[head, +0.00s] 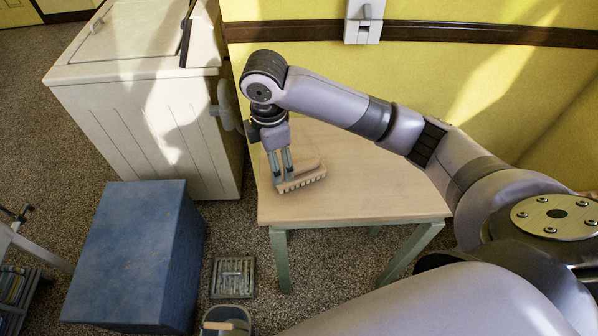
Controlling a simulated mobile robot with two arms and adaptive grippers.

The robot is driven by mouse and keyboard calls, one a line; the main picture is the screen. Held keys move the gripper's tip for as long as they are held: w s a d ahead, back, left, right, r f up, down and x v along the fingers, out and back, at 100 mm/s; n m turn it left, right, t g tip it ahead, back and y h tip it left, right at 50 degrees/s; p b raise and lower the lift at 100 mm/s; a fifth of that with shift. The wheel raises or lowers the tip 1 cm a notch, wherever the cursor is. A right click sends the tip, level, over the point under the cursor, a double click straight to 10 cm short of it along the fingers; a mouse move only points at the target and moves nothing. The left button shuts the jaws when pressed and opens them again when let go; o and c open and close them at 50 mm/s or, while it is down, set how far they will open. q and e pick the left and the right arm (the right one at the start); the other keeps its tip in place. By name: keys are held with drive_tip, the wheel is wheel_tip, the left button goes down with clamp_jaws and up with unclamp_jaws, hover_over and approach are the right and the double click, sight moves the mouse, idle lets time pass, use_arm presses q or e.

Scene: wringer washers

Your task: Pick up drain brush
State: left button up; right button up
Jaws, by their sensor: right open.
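The drain brush (304,179) has a light wooden back and a row of bristle tufts. It lies on the left part of a small wooden table (352,203) with green legs. My right gripper (284,178) points down at the brush's left end, its fingers very close to it. The jaws are open; I cannot tell whether a finger touches the brush. The fingers hide part of the brush's left end. My left gripper is not in view.
A cream washer (155,125) stands left of the table, with a blue box (135,250) in front of it. A floor grate (233,277) and a bucket (226,318) are on the speckled floor. A yellow wall (420,65) with a switch (364,20) rises behind the table.

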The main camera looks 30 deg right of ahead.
wheel_tip(320, 180, up, 5)
drive_tip(key=h, duration=0.1)
hover_over(298, 165)
drive_tip(key=a, duration=0.2)
drive_tip(key=shift+n+g, duration=0.3)
drive_tip(key=shift+n, duration=0.1)
drive_tip(key=f, duration=0.3)
drive_tip(key=d+f+p, duration=0.1)
drive_tip(key=f, duration=0.7)
drive_tip(key=shift+s+d+f, duration=0.2)
drive_tip(key=shift+s+d, duration=0.05)
drive_tip(key=shift+d, duration=0.1)
drive_tip(key=shift+w+d+f+p, duration=0.15)
drive_tip(key=shift+f+p, duration=0.4)
drive_tip(key=shift+f, duration=0.8)
drive_tip(key=shift+d+f+p, duration=0.15)
drive_tip(key=shift+f+p, duration=0.4)
drive_tip(key=shift+f, duration=0.8)
drive_tip(key=shift+c, duration=0.2)
drive_tip(key=c, duration=1.4)
drive_tip(key=shift+r+b, duration=1)
drive_tip(key=shift+r, duration=9.05)
drive_tip(key=shift+c, duration=0.2)
